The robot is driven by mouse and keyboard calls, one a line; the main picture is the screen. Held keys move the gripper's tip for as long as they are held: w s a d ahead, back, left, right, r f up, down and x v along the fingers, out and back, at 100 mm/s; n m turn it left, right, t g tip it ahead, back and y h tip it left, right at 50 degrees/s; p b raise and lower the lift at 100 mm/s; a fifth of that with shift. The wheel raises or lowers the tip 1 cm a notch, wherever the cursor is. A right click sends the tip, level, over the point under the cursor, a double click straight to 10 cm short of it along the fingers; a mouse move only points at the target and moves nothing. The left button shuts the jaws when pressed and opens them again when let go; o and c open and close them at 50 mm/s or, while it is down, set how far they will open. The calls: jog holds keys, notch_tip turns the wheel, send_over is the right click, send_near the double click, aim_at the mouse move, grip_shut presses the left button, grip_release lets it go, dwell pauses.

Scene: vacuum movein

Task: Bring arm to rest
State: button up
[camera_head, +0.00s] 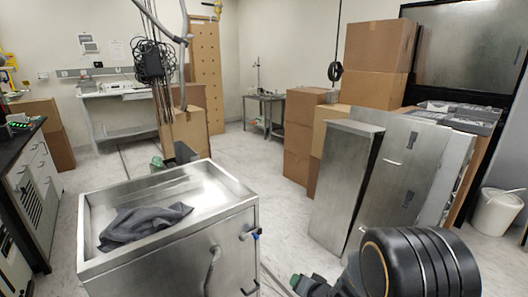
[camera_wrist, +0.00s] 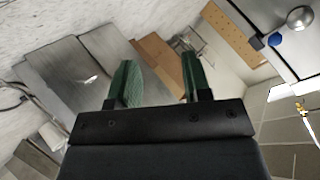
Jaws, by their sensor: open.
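My gripper (camera_wrist: 157,80) shows in the wrist view with its two green fingers spread apart and nothing between them. In the head view, a green fingertip of my gripper (camera_head: 296,281) shows low in the picture, to the right of the steel cart. My black arm (camera_head: 418,265) fills the bottom right, in front of the leaning metal panels. Most of the gripper is cut off or hidden in the head view.
A steel cart (camera_head: 248,207) holds a dark grey cloth (camera_head: 143,224). Metal panels (camera_head: 343,185) lean beside stacked cardboard boxes (camera_head: 375,78). A white bin (camera_head: 496,213) stands at right. Hanging cables (camera_head: 154,62) drop behind the cart. Bare floor (camera_head: 245,160) lies in the middle.

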jog(key=s+d+r+n+g+h+p, duration=0.4)
jog(key=s+d+r+g+h+p, duration=0.15)
jog(key=s+d+r, duration=0.35)
jog(key=s+a+r+p, duration=0.1)
jog(key=r+p, duration=0.3)
jog(key=r, duration=0.4)
jog(key=s+a+r+y+p, duration=0.1)
jog(key=s+a+r+p, duration=0.1)
jog(key=r, duration=0.6)
jog(key=s+a+r+n+g+p, duration=0.1)
jog(key=s+r+p, duration=0.3)
jog(key=r, duration=0.4)
jog(key=shift+s+a+r+p, duration=0.15)
jog(key=shift+s+a+p, duration=0.15)
jog(key=shift+p, duration=0.5)
